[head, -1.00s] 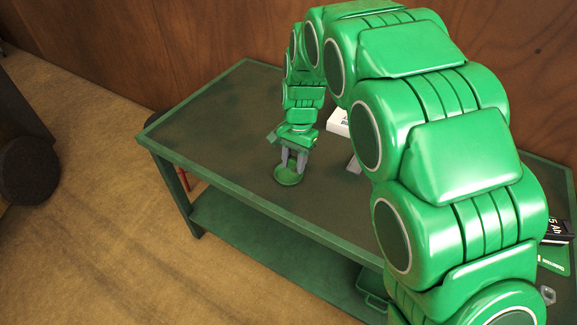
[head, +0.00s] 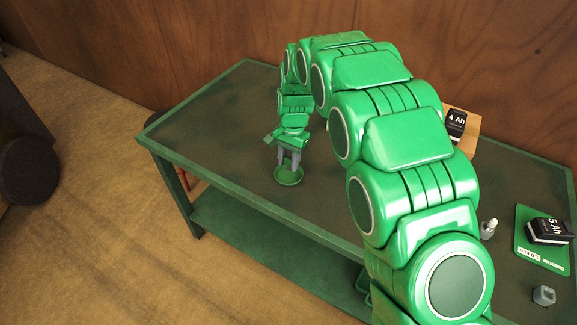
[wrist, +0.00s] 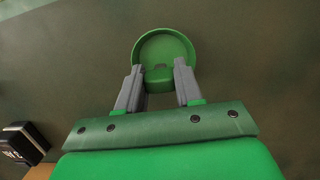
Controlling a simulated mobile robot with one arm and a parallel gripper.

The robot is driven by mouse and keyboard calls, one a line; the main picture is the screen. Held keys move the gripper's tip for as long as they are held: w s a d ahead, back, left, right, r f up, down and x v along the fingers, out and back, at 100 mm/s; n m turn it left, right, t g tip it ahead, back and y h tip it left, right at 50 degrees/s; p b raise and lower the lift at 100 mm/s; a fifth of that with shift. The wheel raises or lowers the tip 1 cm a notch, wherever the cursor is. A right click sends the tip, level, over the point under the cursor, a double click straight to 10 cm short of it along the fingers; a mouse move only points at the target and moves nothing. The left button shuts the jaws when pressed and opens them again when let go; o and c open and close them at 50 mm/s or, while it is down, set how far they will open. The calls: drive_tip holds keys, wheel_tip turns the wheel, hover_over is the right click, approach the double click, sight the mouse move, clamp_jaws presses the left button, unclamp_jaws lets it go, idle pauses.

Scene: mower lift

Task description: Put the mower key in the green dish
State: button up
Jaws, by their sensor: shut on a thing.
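The green dish (head: 289,180) is small and round and sits on the table towards its left front. It also shows at the top of the wrist view (wrist: 165,37). My gripper (head: 289,165) points down over the dish, its grey fingertips at or just above it. In the wrist view my gripper (wrist: 158,80) is closed around a small green piece, which I take to be the mower key (wrist: 158,77). The key appears over the dish's near side. I cannot tell whether it touches the dish. In the head view the fingers hide the key.
The dark green table (head: 225,130) is clear left of the dish. A 4 Ah battery (head: 456,124) stands at the back right. A 5 Ah battery (head: 549,231) on a green mat (head: 527,250), a small bottle (head: 488,229) and a grey block (head: 544,295) are at the right.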

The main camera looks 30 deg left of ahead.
sight(289, 169)
drive_tip(key=shift+w+a+f, duration=0.1)
drive_tip(key=shift+w+f, duration=0.05)
drive_tip(key=shift+f, duration=1.5)
drive_tip(key=shift+f, duration=0.1)
drive_tip(key=o, duration=0.7)
drive_tip(key=r, duration=0.4)
drive_tip(key=w+r, duration=0.1)
drive_tip(key=r, duration=0.7)
drive_tip(key=shift+w, duration=0.4)
